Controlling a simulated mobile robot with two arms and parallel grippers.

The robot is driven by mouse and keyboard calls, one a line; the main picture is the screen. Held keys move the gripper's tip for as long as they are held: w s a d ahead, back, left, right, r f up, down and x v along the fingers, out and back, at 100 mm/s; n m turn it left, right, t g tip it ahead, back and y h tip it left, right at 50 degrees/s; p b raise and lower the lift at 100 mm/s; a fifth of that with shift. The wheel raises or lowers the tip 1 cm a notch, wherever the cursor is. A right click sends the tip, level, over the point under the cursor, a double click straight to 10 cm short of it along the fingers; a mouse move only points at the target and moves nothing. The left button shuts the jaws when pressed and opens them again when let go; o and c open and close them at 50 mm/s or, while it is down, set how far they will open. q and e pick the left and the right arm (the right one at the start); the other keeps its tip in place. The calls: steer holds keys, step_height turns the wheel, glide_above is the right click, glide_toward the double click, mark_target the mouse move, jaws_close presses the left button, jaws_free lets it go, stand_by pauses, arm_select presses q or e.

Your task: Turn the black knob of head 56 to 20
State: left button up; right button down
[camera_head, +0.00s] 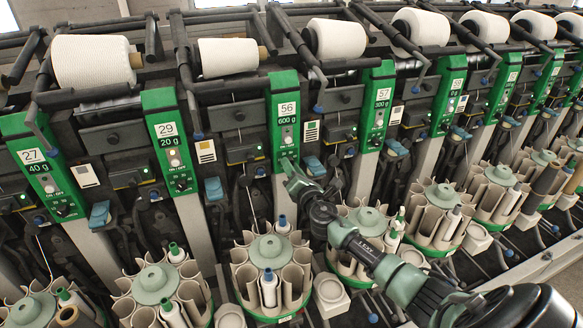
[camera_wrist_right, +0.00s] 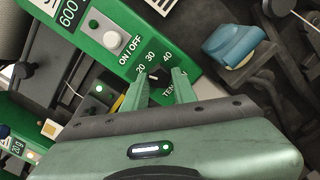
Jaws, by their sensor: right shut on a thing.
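Head 56 has a green panel (camera_head: 285,84) with the signs "56" and "600 g". In the wrist view, the panel (camera_wrist_right: 108,28) shows a white ON/OFF button and a dial marked 20, 30 and 40. The black knob (camera_wrist_right: 154,75) sits between the two fingertips of my right gripper (camera_wrist_right: 160,86), which is shut on it. Fingers partly cover the knob and the "TEN…" label; I cannot tell its exact setting. In the head view my right gripper (camera_head: 287,166) is at the panel's lower end and hides the knob. My left gripper is not in view.
Neighbouring green panels 29 (camera_head: 166,130) and 57 (camera_head: 380,90) stand on either side. A blue lever (camera_wrist_right: 233,45) is close to the right of the fingers in the wrist view. Round carousels with tubes (camera_head: 267,250) stand below. White yarn cones (camera_head: 228,56) lie above.

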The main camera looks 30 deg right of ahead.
steer(key=shift+f+n, duration=0.2)
steer(key=shift+n, duration=0.1)
steer(key=c, duration=1.1)
jaws_free()
steer(key=shift+r, duration=0.1)
steer(key=shift+s, duration=0.1)
steer(key=v, duration=0.7)
steer(key=shift+s+a, duration=0.1)
steer(key=shift+s, duration=0.2)
